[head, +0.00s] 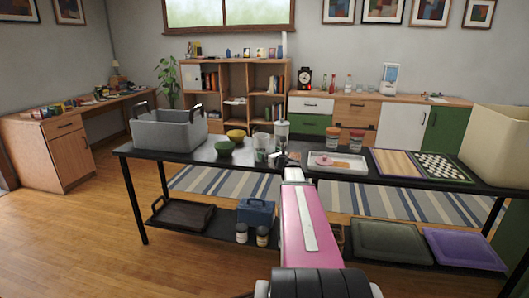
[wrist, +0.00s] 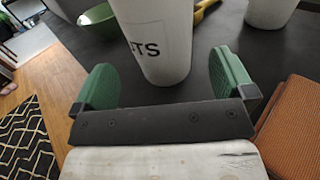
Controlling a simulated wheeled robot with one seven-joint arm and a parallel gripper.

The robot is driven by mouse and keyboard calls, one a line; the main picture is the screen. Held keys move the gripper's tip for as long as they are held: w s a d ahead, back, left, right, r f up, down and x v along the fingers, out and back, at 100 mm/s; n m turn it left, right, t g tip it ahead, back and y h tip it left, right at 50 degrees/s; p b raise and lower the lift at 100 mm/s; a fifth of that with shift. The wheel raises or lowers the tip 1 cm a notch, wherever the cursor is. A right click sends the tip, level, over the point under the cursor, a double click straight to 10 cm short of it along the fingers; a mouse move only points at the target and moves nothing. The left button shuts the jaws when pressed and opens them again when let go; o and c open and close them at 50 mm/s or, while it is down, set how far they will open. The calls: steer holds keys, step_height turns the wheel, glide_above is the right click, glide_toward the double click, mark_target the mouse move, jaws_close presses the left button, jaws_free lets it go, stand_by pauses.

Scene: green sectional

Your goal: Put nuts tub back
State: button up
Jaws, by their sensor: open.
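A white tub (wrist: 155,40) with black letters ending in "TS" fills the upper middle of the wrist view. Its top is cut off by the frame. My gripper (wrist: 166,84) is open, with one green finger pad to the left of the tub's base and one to the right. Gaps show beside the tub, so neither pad appears to grip it. In the head view my gripper (head: 288,158) is at the dark tabletop, small and partly hidden by my arm. A greyish cup-like container (head: 262,147) and a pale one (head: 282,130) stand close by; I cannot tell which is the lettered tub.
Another white tub (wrist: 268,12) stands at the upper right. A green bowl (head: 225,149) and yellow bowl (head: 236,134) are left of my gripper, then a grey bin (head: 168,133). Jars (head: 333,138), a tray (head: 337,163) and a chessboard (head: 443,167) are to the right.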

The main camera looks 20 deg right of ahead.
steer(key=s, duration=0.3)
steer(key=s+d, duration=0.1)
steer(key=s, duration=0.1)
steer(key=shift+s, duration=0.25)
steer(key=s+a+f+n+g+y, duration=0.1)
steer(key=s+a+f+n+g, duration=0.2)
steer(key=a+n, duration=0.35)
steer(key=s+a+f+n+g+y, duration=0.2)
steer(key=a+f+n+g, duration=0.1)
steer(key=a+f+n, duration=0.4)
steer(key=s+a+f+n+g+y, duration=0.1)
steer(key=s+a+f+n+g, duration=0.15)
steer(key=a+n+g, duration=0.4)
steer(key=s+a+f+n+g+h, duration=0.2)
steer(key=s+a+f+n+h, duration=0.1)
steer(key=s+f+n, duration=0.2)
steer(key=s+a+f+n+g+h, duration=0.3)
steer(key=s+f+n+h, duration=0.1)
steer(key=s+n, duration=0.4)
steer(key=shift+s+f+n, duration=0.4)
steer(key=shift+s+f, duration=0.2)
steer(key=shift+f, duration=0.05)
steer(key=shift+a, duration=0.1)
